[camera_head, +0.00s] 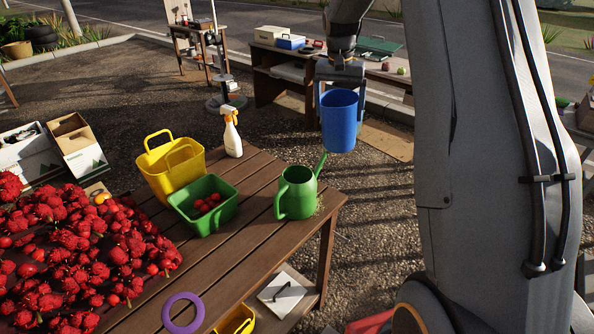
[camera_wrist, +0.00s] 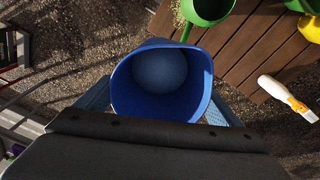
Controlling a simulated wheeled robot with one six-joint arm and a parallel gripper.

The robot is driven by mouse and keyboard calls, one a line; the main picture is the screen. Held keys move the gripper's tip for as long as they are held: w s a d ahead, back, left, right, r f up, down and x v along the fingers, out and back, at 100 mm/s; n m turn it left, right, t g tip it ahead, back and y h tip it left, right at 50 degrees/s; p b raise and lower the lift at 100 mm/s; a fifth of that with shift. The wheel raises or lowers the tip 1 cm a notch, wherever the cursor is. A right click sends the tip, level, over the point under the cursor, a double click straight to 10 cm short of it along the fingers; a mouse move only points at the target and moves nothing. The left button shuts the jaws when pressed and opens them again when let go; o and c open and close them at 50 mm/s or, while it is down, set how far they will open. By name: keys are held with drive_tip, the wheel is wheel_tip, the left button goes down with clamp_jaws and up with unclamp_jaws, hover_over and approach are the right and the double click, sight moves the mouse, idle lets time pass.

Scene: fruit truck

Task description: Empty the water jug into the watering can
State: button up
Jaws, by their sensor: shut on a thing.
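The blue water jug (camera_head: 339,122) is held in the air by my gripper (camera_head: 341,84), beyond the table's right corner. In the wrist view my fingers press on both sides of the jug (camera_wrist: 163,106), and I look down into its open mouth. The jug looks nearly upright, perhaps slightly tilted. Its inside looks blue, and I cannot tell how much water it holds. The green watering can (camera_head: 296,194) stands upright on the table's right end, its spout pointing up toward the jug. It also shows at the top of the wrist view (camera_wrist: 208,10), apart from the jug.
The wooden table (camera_head: 258,176) also holds a white spray bottle (camera_head: 231,133), a yellow basket (camera_head: 160,172), a green basket (camera_head: 186,211) with red fruit, a purple ring (camera_head: 183,313) and a large heap of red fruit (camera_head: 75,255). Gravel lies open right of the table.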

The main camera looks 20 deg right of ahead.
sight(325, 126)
drive_tip(key=shift+s+a+f+t+h, duration=0.1)
drive_tip(key=shift+s+a+t+h, duration=0.2)
drive_tip(key=shift+a+h, duration=0.35)
drive_tip(key=shift+s+a+t+h, duration=0.1)
drive_tip(key=shift+a+t+h, duration=0.3)
drive_tip(key=shift+h, duration=0.35)
drive_tip(key=shift+s+a+f+t+h, duration=0.15)
drive_tip(key=shift+s+a+t+h, duration=0.1)
drive_tip(key=shift+a+h, duration=0.4)
drive_tip(key=shift+s+a+f+t+h, duration=0.2)
drive_tip(key=shift+a+h, duration=0.25)
drive_tip(key=shift+h, duration=0.3)
drive_tip(key=shift+s+a+f+t+h+b, duration=0.1)
drive_tip(key=shift+a+t+h+b, duration=0.2)
drive_tip(key=shift+b, duration=0.25)
drive_tip(key=shift+a+h+b, duration=0.1)
drive_tip(key=shift+h+b, duration=0.4)
drive_tip(key=shift+b, duration=0.25)
drive_tip(key=shift+s+a+f+t+h+b, duration=0.1)
drive_tip(key=shift+f+t+h+b, duration=0.2)
drive_tip(key=shift+f+b, duration=0.3)
drive_tip(key=shift+s+a+f+t+h+b, duration=0.15)
drive_tip(key=shift+f+h+b, duration=0.25)
drive_tip(key=shift+b, duration=0.4)
drive_tip(key=shift+w, duration=0.1)
drive_tip(key=shift+f+h+b, duration=0.3)
drive_tip(key=shift+b, duration=0.1)
drive_tip(key=shift+a+f+t+h+b, duration=0.2)
drive_tip(key=shift+f+t+h+b, duration=0.2)
drive_tip(key=shift+f+h+b, duration=0.3)
